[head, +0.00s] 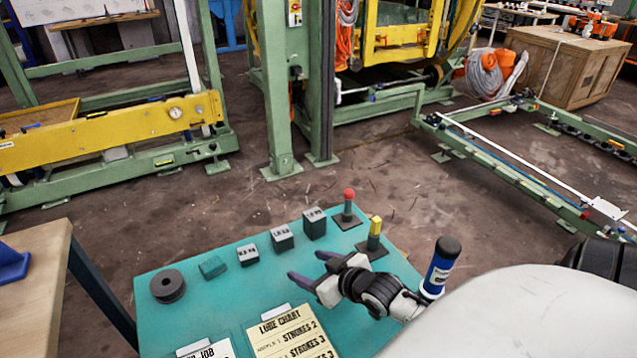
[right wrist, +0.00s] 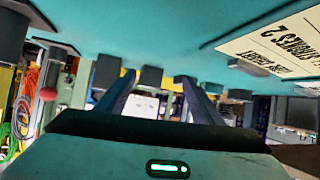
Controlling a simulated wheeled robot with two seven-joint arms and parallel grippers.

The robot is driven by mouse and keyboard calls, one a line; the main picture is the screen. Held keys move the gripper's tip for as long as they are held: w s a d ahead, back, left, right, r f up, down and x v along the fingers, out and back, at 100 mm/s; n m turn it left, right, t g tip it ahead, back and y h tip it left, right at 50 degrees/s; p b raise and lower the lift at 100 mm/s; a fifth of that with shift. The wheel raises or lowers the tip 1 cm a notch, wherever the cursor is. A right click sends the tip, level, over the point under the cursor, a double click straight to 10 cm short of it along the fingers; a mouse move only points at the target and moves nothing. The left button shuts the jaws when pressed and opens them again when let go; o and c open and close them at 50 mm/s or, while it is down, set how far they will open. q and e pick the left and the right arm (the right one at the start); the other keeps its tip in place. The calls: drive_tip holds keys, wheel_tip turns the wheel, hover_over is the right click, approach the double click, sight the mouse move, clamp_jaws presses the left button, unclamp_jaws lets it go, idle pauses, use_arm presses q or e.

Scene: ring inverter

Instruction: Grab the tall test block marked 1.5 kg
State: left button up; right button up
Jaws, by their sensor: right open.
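Three dark grey blocks of rising size stand in a row on the teal table top (head: 215,325). The tallest block (head: 314,224) is at the row's right end; its pale top marking is too small to read. Beside it are a middle block (head: 282,238) and a small block (head: 248,256). My right gripper (head: 303,264) is open and empty, on the near side of the row, fingers pointing left. In the upside-down right wrist view, the middle block (right wrist: 151,76) appears between the fingers and the tallest block (right wrist: 106,72) beside the left-hand finger. My left gripper is out of view.
A red-knobbed post (head: 348,205) and a yellow-topped post (head: 375,232) stand right of the tallest block. A teal block (head: 212,267) and a dark disc (head: 168,286) lie left. A lube chart (head: 290,338) and a blue cylinder (head: 441,266) are nearer.

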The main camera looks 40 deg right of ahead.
sight(321, 221)
drive_tip(key=w+d+b, duration=0.1)
drive_tip(key=w+d, duration=0.1)
drive_tip(key=d, duration=0.1)
drive_tip(key=w+d+r+m+h+b, duration=0.1)
drive_tip(key=d, duration=0.3)
drive_tip(key=w+d+r+m+t+h+b, duration=0.1)
drive_tip(key=w+d, duration=0.1)
drive_tip(key=d, duration=0.2)
drive_tip(key=shift+w+d+r, duration=0.1)
drive_tip(key=shift+w+d, duration=0.05)
drive_tip(key=shift+w, duration=0.15)
drive_tip(key=b+x, duration=0.1)
drive_tip(key=x, duration=0.2)
drive_tip(key=shift+w+d, duration=0.1)
drive_tip(key=shift+w, duration=0.2)
drive_tip(key=shift+w+d, duration=0.1)
drive_tip(key=shift+w, duration=0.45)
drive_tip(key=b+x, duration=0.2)
drive_tip(key=x, duration=0.2)
drive_tip(key=shift+w+f, duration=0.25)
drive_tip(key=shift+f, duration=0.05)
drive_tip(key=shift+w, duration=0.25)
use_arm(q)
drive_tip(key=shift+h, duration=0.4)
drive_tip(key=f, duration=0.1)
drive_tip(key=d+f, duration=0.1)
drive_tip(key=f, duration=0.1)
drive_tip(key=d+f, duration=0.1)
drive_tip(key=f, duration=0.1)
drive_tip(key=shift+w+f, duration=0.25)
